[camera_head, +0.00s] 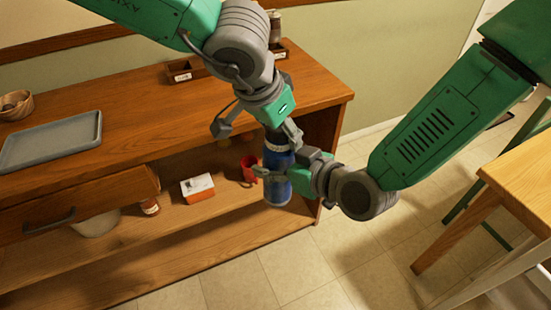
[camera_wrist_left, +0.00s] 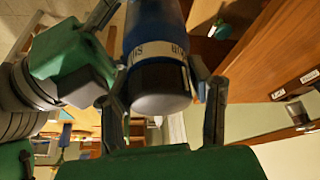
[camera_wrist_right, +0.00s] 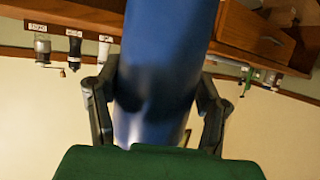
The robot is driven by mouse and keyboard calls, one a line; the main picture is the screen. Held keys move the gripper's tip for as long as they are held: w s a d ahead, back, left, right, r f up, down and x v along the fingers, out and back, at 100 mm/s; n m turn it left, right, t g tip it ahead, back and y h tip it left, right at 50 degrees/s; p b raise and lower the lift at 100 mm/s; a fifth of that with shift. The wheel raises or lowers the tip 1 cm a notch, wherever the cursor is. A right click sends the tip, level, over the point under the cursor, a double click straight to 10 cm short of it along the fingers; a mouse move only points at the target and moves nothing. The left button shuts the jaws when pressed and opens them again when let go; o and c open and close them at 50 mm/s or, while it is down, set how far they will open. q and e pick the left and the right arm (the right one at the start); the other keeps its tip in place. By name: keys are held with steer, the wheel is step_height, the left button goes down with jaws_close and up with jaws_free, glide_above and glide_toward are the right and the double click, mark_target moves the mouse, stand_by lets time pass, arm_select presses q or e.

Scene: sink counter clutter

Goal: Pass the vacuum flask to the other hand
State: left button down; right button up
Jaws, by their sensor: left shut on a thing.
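The blue vacuum flask (camera_head: 277,192) hangs upright in the air in front of the counter's right end, with a dark top and a white label band. My left gripper (camera_head: 268,130) is shut on its upper part from above. In the left wrist view, the flask (camera_wrist_left: 170,25) shows its dark end and label band between the fingers. My right gripper (camera_head: 270,172) is at the flask's middle, below the left one. In the right wrist view, its fingers lie on both sides of the flask (camera_wrist_right: 165,60); whether they press on it is unclear.
The wooden counter (camera_head: 140,75) carries a grey tray (camera_head: 50,142), a bowl (camera_head: 15,105) and labelled holders. A red mug (camera_head: 249,168) and a red-and-white box (camera_head: 197,188) stand on the shelf below. A wooden table (camera_head: 520,165) is at right. Tiled floor lies between.

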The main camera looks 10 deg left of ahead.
steer(key=c, duration=1)
arm_select(q)
steer(key=c, duration=0.7)
jaws_free()
